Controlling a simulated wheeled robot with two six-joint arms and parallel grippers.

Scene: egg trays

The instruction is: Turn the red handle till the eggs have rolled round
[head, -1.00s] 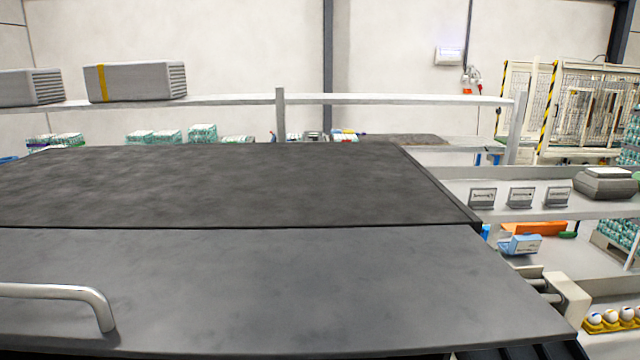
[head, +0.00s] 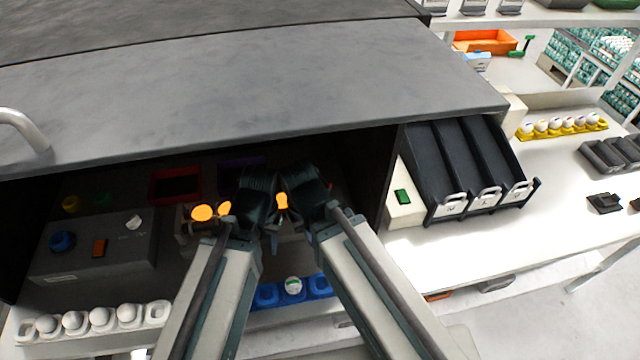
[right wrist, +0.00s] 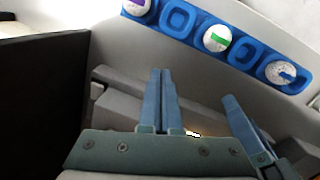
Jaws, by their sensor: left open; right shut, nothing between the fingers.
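I cannot make out the red handle; a small reddish patch (head: 331,187) shows beside my right gripper, and I cannot tell what it is. Glowing orange eggs (head: 203,212) sit in a row under the dark hood (head: 300,85), partly hidden by my grippers. My left gripper (head: 258,198) is open under the hood, in front of the egg row. My right gripper (head: 303,190) is close beside it, shut and empty. In the right wrist view its two fingers (right wrist: 165,100) lie together, with another blue-grey finger apart to the right.
A grey control box (head: 95,265) with a blue knob stands at left. A white egg tray (head: 68,340) and a blue tray (head: 266,295) lie in front. A red tray (head: 160,199) is behind. Black chutes (head: 450,170) and a yellow egg tray (head: 590,128) stand right.

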